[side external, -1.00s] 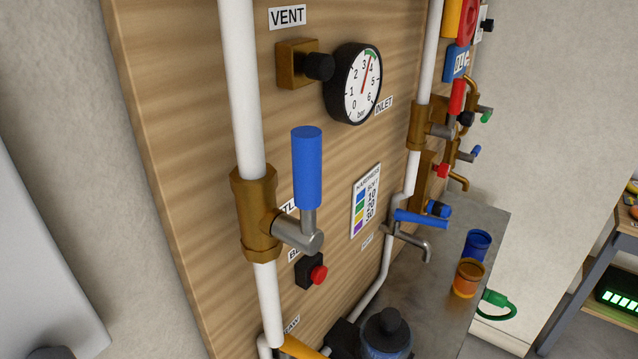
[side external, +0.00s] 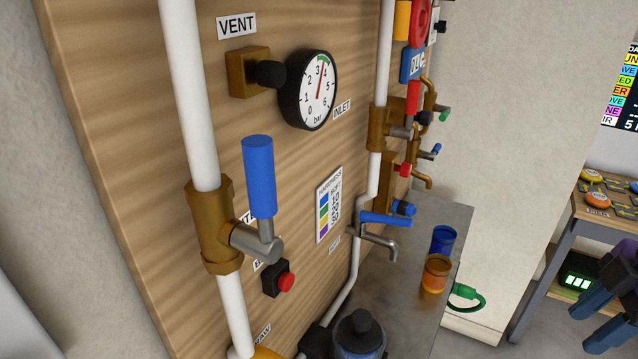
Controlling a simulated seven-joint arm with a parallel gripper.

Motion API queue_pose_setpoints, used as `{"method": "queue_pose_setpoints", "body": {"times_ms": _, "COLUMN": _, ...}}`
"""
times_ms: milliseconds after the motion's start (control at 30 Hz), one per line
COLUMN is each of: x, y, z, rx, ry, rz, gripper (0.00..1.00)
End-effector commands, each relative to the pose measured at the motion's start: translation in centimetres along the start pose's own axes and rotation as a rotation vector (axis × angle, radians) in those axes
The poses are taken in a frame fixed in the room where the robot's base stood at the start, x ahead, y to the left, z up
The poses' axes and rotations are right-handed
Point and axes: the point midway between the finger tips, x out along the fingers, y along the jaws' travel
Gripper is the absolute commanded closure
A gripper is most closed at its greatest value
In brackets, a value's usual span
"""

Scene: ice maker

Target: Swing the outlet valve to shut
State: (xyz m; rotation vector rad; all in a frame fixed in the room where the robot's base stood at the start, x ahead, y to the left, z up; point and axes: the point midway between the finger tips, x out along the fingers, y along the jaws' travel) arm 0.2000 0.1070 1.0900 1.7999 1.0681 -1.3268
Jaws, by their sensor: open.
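The outlet valve (side external: 212,228) is a brass body on a white vertical pipe at the left of the wooden panel. A grey stem (side external: 257,243) sticks out from it to the right. Its blue handle (side external: 259,176) stands upright from the stem's end, roughly along the pipe. The label behind the handle is mostly covered; only a few letters show. My gripper is not in view, and nothing touches the handle.
A black vent knob (side external: 270,73) and a pressure gauge (side external: 308,90) sit above right of the handle. A red button (side external: 286,283) is just below the stem. Further right are a blue-levered tap (side external: 385,219) and two cups. Space in front of the handle looks clear.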

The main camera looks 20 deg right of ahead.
Motion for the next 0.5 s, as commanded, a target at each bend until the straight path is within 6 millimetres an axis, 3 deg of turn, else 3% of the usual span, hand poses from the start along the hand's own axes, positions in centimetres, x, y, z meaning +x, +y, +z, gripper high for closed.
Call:
{"method": "queue_pose_setpoints", "body": {"times_ms": 100, "x": -1.4, "y": 0.0, "z": -7.1, "rx": -0.015, "ry": 0.26, "rz": 0.008, "gripper": 0.56}}
{"method": "queue_pose_setpoints", "body": {"times_ms": 300, "x": -6.7, "y": -1.6, "z": -18.0, "rx": -0.052, "ry": 0.705, "rz": -0.045, "gripper": 0.56}}
{"method": "queue_pose_setpoints", "body": {"times_ms": 400, "x": -10.3, "y": -3.1, "z": -22.1, "rx": -0.079, "ry": 0.91, "rz": -0.1, "gripper": 0.56}}
{"method": "queue_pose_setpoints", "body": {"times_ms": 500, "x": -13.7, "y": -4.6, "z": -24.9, "rx": -0.105, "ry": 1.077, "rz": -0.161, "gripper": 0.56}}
